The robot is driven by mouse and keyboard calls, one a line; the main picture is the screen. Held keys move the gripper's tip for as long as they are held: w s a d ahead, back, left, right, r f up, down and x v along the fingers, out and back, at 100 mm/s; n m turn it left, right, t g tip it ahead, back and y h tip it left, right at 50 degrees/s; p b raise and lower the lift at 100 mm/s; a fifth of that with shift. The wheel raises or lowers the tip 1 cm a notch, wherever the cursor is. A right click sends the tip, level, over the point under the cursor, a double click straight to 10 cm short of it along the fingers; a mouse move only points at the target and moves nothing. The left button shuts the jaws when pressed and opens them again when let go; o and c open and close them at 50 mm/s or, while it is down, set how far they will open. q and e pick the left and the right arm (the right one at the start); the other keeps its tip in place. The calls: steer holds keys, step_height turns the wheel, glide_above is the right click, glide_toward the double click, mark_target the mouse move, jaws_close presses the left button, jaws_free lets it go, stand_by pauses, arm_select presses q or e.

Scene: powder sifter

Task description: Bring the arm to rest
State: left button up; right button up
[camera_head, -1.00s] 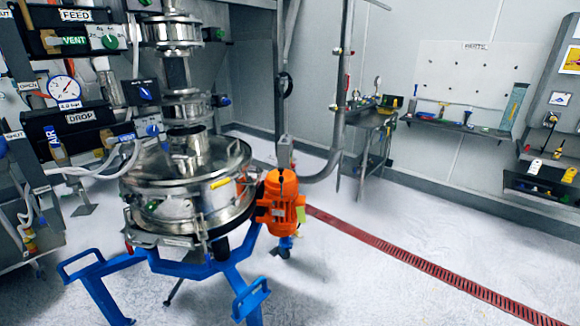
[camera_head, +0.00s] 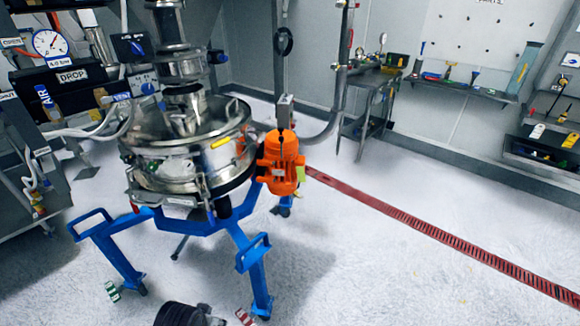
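The powder sifter (camera_head: 185,160) is a round steel vessel with a clamped lid, standing on a blue frame (camera_head: 255,275) with splayed legs. An orange motor (camera_head: 281,160) is on its right side. A steel inlet column (camera_head: 183,65) rises above the lid. A yellow-handled part (camera_head: 221,142) shows at the lid's right side.
A control panel with a pressure gauge (camera_head: 50,43) and a DROP label stands at left. A small bench (camera_head: 368,118), a wall shelf (camera_head: 462,86) with tools and a pegboard (camera_head: 485,35) are at the back. A red floor drain (camera_head: 430,230) crosses the open floor at right.

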arm_select(q)
steer(key=s+a+f+g, duration=0.1)
steer(key=s+f, duration=0.2)
steer(key=f, duration=1.1)
steer(key=s+a+f, duration=0.1)
steer(key=s+f, duration=0.1)
steer(key=f, duration=1.3)
steer(key=s+a+f, duration=0.3)
steer(key=s+f, duration=0.5)
steer(key=s, duration=0.2)
steer(key=s+a+f+g, duration=0.1)
steer(key=s+a+f, duration=0.2)
steer(key=s+f, duration=0.5)
steer(key=shift+s+a+m+y, duration=0.2)
steer(key=shift+s+m+y, duration=0.1)
steer(key=shift+s, duration=0.6)
steer(key=shift+o, duration=0.4)
steer(key=shift+f, duration=0.1)
